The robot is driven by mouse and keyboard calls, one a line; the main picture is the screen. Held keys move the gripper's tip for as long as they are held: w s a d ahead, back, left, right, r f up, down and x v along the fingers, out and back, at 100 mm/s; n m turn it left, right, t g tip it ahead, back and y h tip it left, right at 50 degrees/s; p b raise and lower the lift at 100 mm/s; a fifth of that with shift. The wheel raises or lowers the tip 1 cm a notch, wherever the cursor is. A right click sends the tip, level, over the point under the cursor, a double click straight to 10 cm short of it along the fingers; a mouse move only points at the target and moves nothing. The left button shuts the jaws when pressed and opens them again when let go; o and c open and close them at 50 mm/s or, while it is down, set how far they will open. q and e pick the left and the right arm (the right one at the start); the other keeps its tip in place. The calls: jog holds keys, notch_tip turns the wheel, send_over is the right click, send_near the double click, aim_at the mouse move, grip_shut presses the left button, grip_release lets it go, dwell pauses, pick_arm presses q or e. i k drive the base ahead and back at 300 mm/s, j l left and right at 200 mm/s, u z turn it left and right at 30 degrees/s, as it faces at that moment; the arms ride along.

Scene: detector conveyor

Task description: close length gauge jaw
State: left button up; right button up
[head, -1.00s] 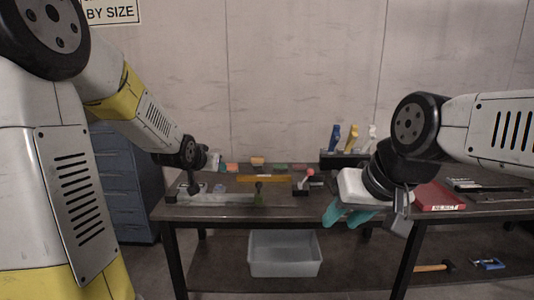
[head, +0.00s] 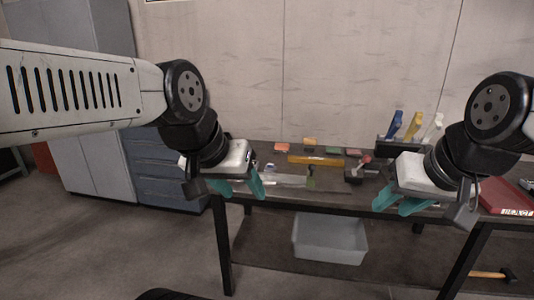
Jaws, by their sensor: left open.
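The length gauge (head: 287,181) appears as a pale grey bar lying along the front of the workbench. An olive-green upright piece (head: 311,180), perhaps its jaw, stands near its right end. The gauge's left end is hidden behind my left gripper. My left gripper (head: 243,190), with teal fingers, is open and empty, in front of the bench's left end. My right gripper (head: 398,208), also teal-fingered, hangs empty in front of the bench, to the right of the gauge; its fingers look apart.
A yellow bar (head: 315,160) and several small coloured blocks lie behind the gauge. A small device with a red knob (head: 366,159) stands right of it. A red reject tray (head: 507,198) is at far right. A grey bin (head: 330,239) sits on the lower shelf.

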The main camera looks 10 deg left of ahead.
aim_at(310, 182)
jog(key=i+j, duration=0.15)
jog(key=j, duration=0.2)
jog(key=i+j, duration=0.15)
jog(key=j, duration=0.2)
jog(key=i+j, duration=0.15)
jog(key=j, duration=0.2)
jog(key=i+j, duration=0.15)
jog(key=j, duration=0.2)
jog(key=i+j, duration=0.15)
jog(key=j, duration=0.2)
